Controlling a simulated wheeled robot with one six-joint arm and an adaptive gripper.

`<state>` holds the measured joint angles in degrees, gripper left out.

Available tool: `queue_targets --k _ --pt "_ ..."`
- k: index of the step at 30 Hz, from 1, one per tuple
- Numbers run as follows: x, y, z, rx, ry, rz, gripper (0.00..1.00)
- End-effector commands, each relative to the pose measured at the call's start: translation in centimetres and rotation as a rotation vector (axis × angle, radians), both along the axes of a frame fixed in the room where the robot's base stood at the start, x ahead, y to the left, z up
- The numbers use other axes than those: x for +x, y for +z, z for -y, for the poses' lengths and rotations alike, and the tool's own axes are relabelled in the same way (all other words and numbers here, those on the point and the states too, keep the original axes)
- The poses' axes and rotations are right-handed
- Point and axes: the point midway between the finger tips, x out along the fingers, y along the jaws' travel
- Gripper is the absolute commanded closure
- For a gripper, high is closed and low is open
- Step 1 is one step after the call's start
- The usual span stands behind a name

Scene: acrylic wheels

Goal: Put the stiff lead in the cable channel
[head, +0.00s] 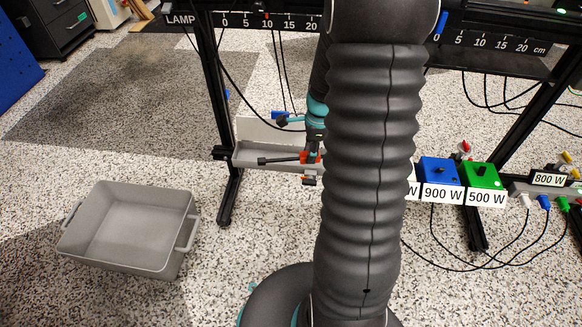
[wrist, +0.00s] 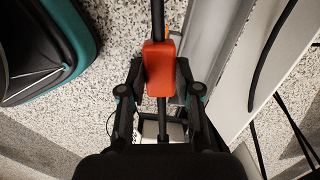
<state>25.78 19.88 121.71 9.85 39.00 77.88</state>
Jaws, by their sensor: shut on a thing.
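The stiff lead is a dark rod with an orange grip block (wrist: 159,68). It also shows in the head view (head: 278,160), reaching left from my gripper to a dark end. My gripper (head: 312,163) is shut on the orange block, with one finger on each side in the wrist view (wrist: 160,82). The cable channel is a long grey trough (head: 242,156) with a raised white back panel. In the wrist view the channel (wrist: 214,42) lies right of the lead, roughly alongside it. The lead overlaps the channel in the head view; I cannot tell its height above it. My arm hides the channel's right part.
A grey crate (head: 112,262) stands on the floor at left. A black frame leg (head: 230,195) stands by the channel's left end. Blue (head: 438,172) and green (head: 482,176) boxes marked in watts are at right, with loose cables. Dark cables hang behind the channel.

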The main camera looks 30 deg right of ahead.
Motion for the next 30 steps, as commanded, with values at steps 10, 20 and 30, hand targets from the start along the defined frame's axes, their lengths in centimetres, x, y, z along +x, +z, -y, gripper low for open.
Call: queue_targets --k 10,20,30 --pt "0.4 -1.1 1.4 0.015 -0.224 -0.001 1.0" --pt "6.7 -5.0 0.0 0.014 -0.221 -0.001 1.0" --pt "10.2 -7.0 -0.7 0.014 -0.221 0.0 1.0"
